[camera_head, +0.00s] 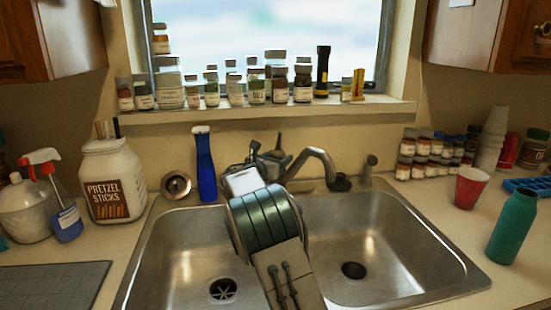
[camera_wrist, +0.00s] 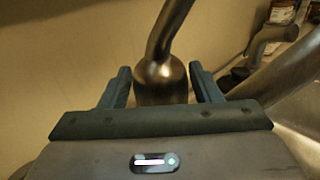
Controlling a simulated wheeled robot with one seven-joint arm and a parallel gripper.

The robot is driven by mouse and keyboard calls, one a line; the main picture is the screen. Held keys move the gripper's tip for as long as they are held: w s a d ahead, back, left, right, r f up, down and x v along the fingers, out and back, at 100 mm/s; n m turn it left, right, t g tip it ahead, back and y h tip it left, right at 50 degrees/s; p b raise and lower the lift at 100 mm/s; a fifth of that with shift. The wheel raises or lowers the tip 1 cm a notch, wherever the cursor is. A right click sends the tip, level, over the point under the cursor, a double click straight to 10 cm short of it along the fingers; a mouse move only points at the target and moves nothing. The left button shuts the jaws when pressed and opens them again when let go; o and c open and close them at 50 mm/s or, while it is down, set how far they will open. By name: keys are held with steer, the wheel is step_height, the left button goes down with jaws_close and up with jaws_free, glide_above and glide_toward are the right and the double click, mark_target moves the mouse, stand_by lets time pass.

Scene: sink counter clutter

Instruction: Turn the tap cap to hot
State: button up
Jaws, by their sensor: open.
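The metal tap stands at the back of the sink, its spout (camera_head: 318,160) curving right over the basin. In the head view my arm and gripper (camera_head: 268,154) hide most of the tap's body; the lever (camera_head: 279,141) shows just behind the gripper. In the wrist view the rounded tap cap (camera_wrist: 161,82) sits between the two fingers of my open gripper (camera_wrist: 160,76), with gaps visible at its sides. The cap's lever (camera_wrist: 170,28) rises from it toward the top edge. The spout (camera_wrist: 285,72) runs off to the right. The cap's lower part is hidden by my gripper.
A blue bottle (camera_head: 206,165) stands left of the tap, beside a round metal strainer (camera_head: 176,184). A side sprayer (camera_head: 368,170) is to the right. Spice jars (camera_head: 278,84) line the window sill (camera_head: 200,115). The double basin's right side (camera_head: 400,235) is empty.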

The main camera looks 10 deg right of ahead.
steer(key=c, duration=0.7)
steer(key=shift+a, duration=0.1)
steer(key=shift+r+m+g+h+p, duration=0.2)
steer(key=shift+m+g+h+p, duration=0.15)
steer(key=shift+p, duration=0.45)
steer(key=shift+r+g+h+p, duration=0.1)
steer(key=shift+g+h+p, duration=0.15)
steer(key=shift+p, duration=0.35)
steer(key=m+g+h+p, duration=0.1)
steer(key=m+p, duration=0.1)
steer(key=p, duration=0.2)
steer(key=shift+w+g+h, duration=0.1)
steer(key=shift+g+h, duration=0.2)
steer(key=shift+g, duration=0.1)
steer(key=m+g+h+p, duration=0.1)
steer(key=m+g+p, duration=0.1)
steer(key=g+p, duration=0.1)
steer(key=shift+h+p, duration=0.3)
steer(key=shift+p, duration=0.05)
steer(key=shift+f+m+g+h+p, duration=0.25)
steer(key=shift+m+g+h+p, duration=0.15)
steer(key=shift+m+g+p, duration=0.4)
